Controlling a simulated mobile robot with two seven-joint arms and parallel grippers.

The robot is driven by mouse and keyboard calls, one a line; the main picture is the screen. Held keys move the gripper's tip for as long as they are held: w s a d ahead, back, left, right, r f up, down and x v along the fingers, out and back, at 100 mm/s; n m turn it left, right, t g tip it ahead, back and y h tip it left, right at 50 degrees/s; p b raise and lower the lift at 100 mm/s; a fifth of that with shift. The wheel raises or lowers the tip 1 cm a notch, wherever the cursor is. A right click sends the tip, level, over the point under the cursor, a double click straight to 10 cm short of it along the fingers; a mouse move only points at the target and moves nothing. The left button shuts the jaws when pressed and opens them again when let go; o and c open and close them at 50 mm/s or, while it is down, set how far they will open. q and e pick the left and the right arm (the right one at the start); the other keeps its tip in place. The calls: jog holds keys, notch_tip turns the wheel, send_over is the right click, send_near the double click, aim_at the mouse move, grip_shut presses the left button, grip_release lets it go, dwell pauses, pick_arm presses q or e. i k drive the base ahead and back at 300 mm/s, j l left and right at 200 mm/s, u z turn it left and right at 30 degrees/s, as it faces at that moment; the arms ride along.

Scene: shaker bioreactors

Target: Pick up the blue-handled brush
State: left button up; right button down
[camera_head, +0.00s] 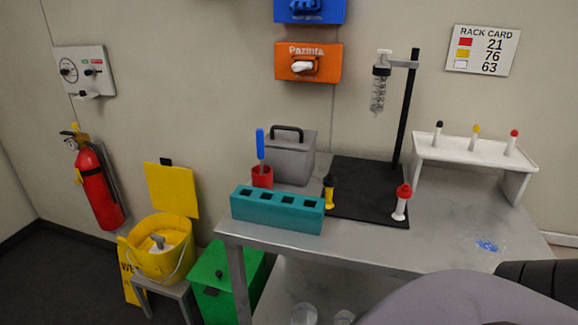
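The blue-handled brush (260,146) stands upright, handle up, in a small red cup (262,177) on the left part of the metal table. Its lower end is hidden inside the cup. The cup is behind a teal block with square holes (277,211) and left of a grey box with a dark handle (290,156). Part of my own arm, grey and black, shows at the lower right, away from the brush. Neither gripper's fingers are in view.
On the table (350,248) are a black stand (405,110), a yellow tube (329,192), a red-capped tube (401,203) and a white rack (470,154). Blue specks (487,245) lie at right. A yellow bucket (162,250) and green bin (220,280) stand left. The table's front middle is clear.

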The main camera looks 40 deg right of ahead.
aim_at(259, 134)
jog(key=i+j+z, duration=0.1)
jog(key=z, duration=0.35)
jog(key=i+j+z, duration=0.1)
jog(key=z, duration=0.3)
jog(key=i+j+z, duration=0.2)
jog(key=z, duration=0.25)
jog(key=j+z, duration=0.2)
jog(key=z, duration=0.25)
jog(key=i+j+z, duration=0.1)
jog(key=j+z, duration=0.15)
jog(key=z, duration=0.15)
